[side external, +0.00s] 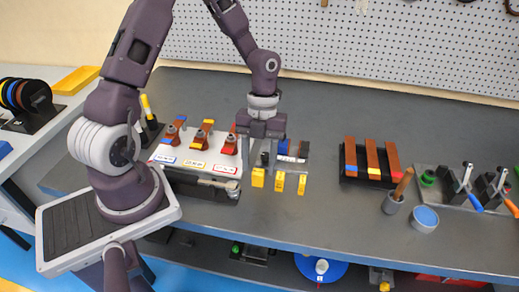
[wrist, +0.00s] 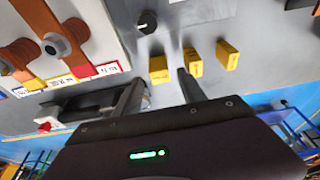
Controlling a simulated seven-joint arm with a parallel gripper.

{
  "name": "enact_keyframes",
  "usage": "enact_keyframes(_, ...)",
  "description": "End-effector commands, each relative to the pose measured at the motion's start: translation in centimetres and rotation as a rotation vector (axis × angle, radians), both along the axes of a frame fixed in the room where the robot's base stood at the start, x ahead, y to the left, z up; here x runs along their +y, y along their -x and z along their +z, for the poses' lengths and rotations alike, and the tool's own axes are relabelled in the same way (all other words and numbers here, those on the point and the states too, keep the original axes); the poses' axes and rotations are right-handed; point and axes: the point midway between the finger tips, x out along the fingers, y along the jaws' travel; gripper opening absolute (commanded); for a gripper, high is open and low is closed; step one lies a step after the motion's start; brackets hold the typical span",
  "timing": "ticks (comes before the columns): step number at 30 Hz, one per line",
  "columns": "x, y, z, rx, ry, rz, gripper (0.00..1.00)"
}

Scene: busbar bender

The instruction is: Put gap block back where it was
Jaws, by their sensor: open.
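Three small yellow blocks stand in a row on the grey bench: a left one (side external: 258,177), a middle one (side external: 280,182) and a right one (side external: 302,184). In the wrist view they are the left block (wrist: 158,69), the middle block (wrist: 193,62) and the right block (wrist: 228,54). I cannot tell which is the task's gap block. My gripper (side external: 261,153) is low over the bench, behind the left block in the side view. In the wrist view its two fingers (wrist: 160,83) are apart, with the left block showing between their tips and nothing held.
A white labelled plate (side external: 225,171) with orange-brown bars and bolts lies left of my gripper. A black knob (wrist: 147,22) stands near the blocks. A dark rack of copper bars (side external: 350,172), a blue-lidded tub (side external: 424,219) and toggle clamps are right. Bench is clear between blocks and rack.

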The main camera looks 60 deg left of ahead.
Motion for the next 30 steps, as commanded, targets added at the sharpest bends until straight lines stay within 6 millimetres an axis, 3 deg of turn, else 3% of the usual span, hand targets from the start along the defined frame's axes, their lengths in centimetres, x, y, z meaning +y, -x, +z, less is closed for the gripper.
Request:
enact_keyframes(9, 1.6, -1.7, 8.1, -0.007, -0.002, 0.003, 0.48)
enact_keyframes(14, 2.0, -2.0, 10.1, -0.003, -0.003, 0.003, 0.48)
enact_keyframes(17, 1.7, -1.4, 11.5, -0.002, -0.066, 0.095, 0.48)
enact_keyframes(20, 0.7, 0.5, 14.3, -0.036, -0.224, 0.399, 0.48)
enact_keyframes(24, -1.2, 5.1, 19.2, -0.19, -0.332, 1.081, 0.48)
enact_keyframes(26, -2.0, 7.3, 20.9, -0.252, -0.277, 1.396, 0.48)
enact_keyframes(30, -3.4, 11.8, 23.0, -0.249, 0.005, 1.995, 0.48)
